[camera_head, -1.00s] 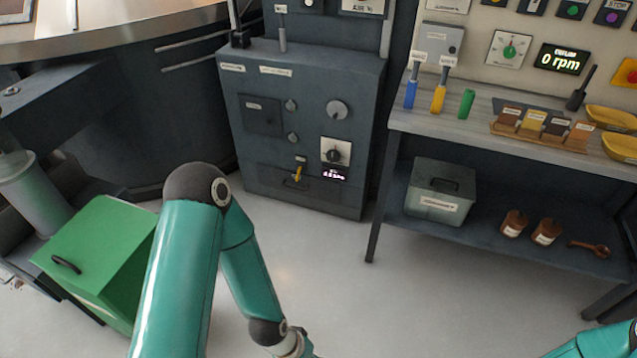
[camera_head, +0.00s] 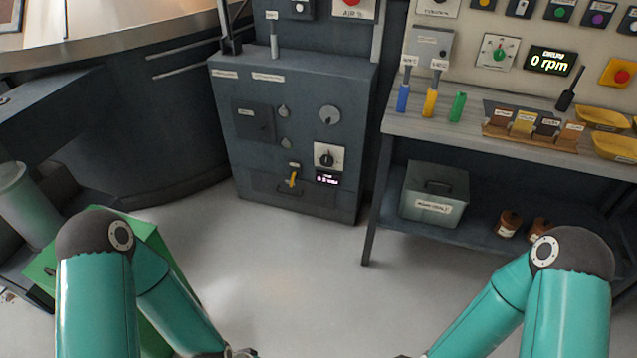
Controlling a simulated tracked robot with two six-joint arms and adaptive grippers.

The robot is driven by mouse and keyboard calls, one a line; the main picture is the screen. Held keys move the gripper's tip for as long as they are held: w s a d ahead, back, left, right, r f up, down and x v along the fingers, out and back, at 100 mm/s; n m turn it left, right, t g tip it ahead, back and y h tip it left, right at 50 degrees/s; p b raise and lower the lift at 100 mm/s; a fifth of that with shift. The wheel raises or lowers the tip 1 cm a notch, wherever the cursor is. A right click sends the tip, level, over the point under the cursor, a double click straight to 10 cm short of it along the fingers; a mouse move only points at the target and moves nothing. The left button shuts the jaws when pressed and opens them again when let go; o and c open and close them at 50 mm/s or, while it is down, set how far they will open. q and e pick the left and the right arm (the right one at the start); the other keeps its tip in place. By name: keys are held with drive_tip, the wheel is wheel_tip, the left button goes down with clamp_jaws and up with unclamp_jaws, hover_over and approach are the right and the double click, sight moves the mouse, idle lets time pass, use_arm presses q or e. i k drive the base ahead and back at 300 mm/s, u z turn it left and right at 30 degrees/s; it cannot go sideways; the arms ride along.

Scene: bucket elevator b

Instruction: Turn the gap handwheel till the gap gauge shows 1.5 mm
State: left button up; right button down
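A dark grey cabinet (camera_head: 222,150) stands at the back centre. Its front carries a round grey disc (camera_head: 330,117), a black knob on a white plate (camera_head: 328,157), and a small lit display (camera_head: 327,179) too small to read. A yellow lever (camera_head: 293,178) sits left of the display. I cannot tell which of these is the gap handwheel or the gap gauge; no label is legible. My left gripper (camera_head: 241,353) and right gripper (camera_head: 404,356) are mostly cut off at the bottom edge, well apart from the cabinet and touching nothing visible.
A green box (camera_head: 160,255) is at left. The floor before the cabinet is clear.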

sight(325, 161)
drive_tip(key=u, duration=0.05)
drive_tip(key=i, duration=1)
drive_tip(key=z, duration=0.05)
